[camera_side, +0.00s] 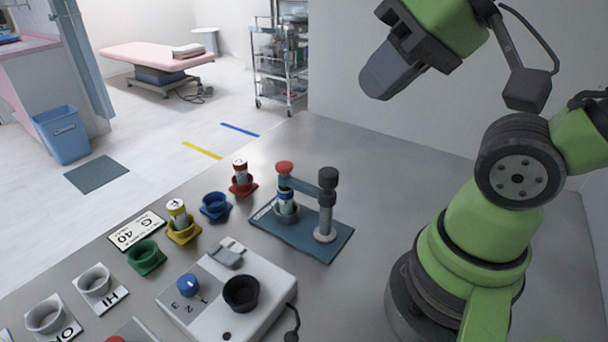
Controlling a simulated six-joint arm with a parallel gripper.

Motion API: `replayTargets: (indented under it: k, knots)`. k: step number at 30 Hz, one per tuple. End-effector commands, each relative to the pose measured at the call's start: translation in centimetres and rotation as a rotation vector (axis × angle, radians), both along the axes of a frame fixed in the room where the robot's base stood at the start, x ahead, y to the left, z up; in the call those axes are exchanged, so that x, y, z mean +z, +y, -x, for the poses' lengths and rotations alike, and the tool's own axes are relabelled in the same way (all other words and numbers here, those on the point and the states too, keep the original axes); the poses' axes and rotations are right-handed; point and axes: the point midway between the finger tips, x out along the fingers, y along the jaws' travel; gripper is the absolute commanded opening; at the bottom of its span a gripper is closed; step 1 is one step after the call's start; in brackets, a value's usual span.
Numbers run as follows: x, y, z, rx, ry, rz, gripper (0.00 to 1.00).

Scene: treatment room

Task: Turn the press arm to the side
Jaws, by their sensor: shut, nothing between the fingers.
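The press (326,219) stands on a blue base plate near the middle of the table. Its press arm (301,186) reaches left from the grey post with the black cap. A red knob (284,168) tops the arm's free end. A bottle with a blue band (286,202) stands in a holder on the plate, directly beneath that end. My gripper (381,83) is shut and empty, high above the table at the upper right, well apart from the press.
A white machine (230,292) with a blue dial and black cup sits in front of the press. Left of it are a red holder with a bottle (240,178), an empty blue holder (215,206), a yellow holder with a bottle (181,225) and a green holder (146,257). The table right of the press is clear.

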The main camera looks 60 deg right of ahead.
Motion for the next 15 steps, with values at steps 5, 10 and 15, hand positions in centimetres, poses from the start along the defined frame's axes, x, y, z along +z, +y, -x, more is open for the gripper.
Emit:
replayTargets:
  k: [5, 10, 15]
  knots:
    - [-0.8, 0.2, -0.6, 0.125, 0.075, 0.099, 0.00]
    - [-3.0, 0.7, -2.3, 0.506, 0.262, 0.392, 0.00]
    - [-5.6, 1.8, -4.6, 0.975, 0.446, 0.741, 0.00]
